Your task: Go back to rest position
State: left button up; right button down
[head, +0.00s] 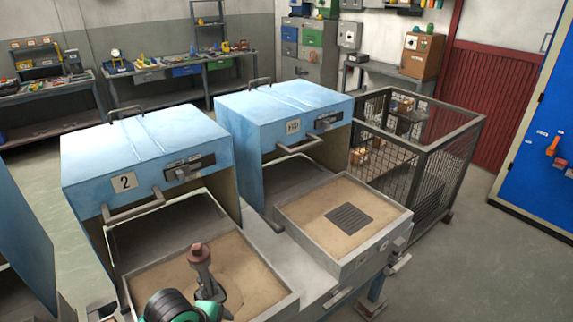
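Two blue hooded stations, number 2 (150,160) and another (280,115), stand open behind sand trays. The right tray (360,255) holds a dark grate (349,216). A wire cage (440,165) stands behind at right. Grey floor (480,270) is clear at right.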

pick_arm(q)
jog(key=s+a+f+n+t+y, duration=0.15)
jog(key=s+a+n, duration=0.25)
jog(key=s+n, duration=0.4)
jog(key=s+a+f+n+g+y, duration=0.1)
jog(key=s+a+f+n, duration=0.25)
jog(key=s+n, duration=0.5)
jog(key=s+a+f+x, duration=0.1)
jog(key=s+x, duration=0.2)
jog(key=x, duration=1.2)
jog(key=s+f+x, duration=0.1)
jog(key=s+x, duration=0.3)
jog(key=x, duration=1)
jog(key=s+a+f+g, duration=0.1)
jog(key=s+a+f, duration=0.1)
jog(key=s+f, duration=0.7)
jog(key=s+a+f+g, duration=0.1)
jog(key=s+a+f, duration=0.1)
jog(key=s+f, duration=0.8)
jog(key=shift+a+f+n, duration=0.3)
jog(key=shift+f+n, duration=0.05)
jog(key=shift+f, duration=0.2)
jog(key=shift+w+y, duration=0.1)
jog(key=shift+y, duration=0.15)
